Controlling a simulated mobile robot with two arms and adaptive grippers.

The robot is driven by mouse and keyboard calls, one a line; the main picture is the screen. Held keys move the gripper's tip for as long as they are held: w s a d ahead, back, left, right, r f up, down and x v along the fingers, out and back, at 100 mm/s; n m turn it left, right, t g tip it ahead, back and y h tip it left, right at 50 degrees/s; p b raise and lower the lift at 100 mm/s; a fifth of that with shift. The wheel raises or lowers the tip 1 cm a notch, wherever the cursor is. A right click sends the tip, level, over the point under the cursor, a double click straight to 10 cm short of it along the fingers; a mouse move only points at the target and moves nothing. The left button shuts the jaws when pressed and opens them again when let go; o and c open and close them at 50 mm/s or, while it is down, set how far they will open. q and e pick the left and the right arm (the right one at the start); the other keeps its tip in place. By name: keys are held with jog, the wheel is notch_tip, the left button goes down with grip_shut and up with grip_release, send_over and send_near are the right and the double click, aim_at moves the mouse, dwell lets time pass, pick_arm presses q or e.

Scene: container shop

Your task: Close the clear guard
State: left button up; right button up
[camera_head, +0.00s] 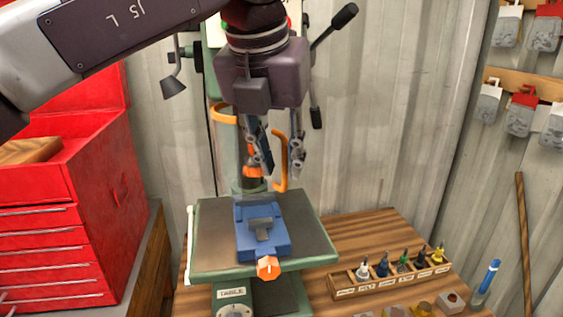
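The drill press stands behind my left gripper (281,172), which hides much of its head. The clear guard (229,150) shows as a faint see-through panel left of the fingers, with an orange part (224,114) at its upper edge. A curved orange handle (281,160) hangs in the gap between my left gripper's fingers. The fingers point down and are apart; whether either touches the handle I cannot tell. Behind the left finger is the orange and dark drill chuck area (252,168), partly hidden. My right gripper is not in view.
A blue vise (261,230) with an orange knob (267,268) sits on the press table (311,237) below. A red tool chest (95,190) stands at the left. Padlocks hang at the upper right.

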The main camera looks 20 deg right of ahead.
pick_arm(q)
jog(key=v, duration=1.1)
jog(key=shift+s, duration=0.15)
jog(key=shift+r, duration=0.1)
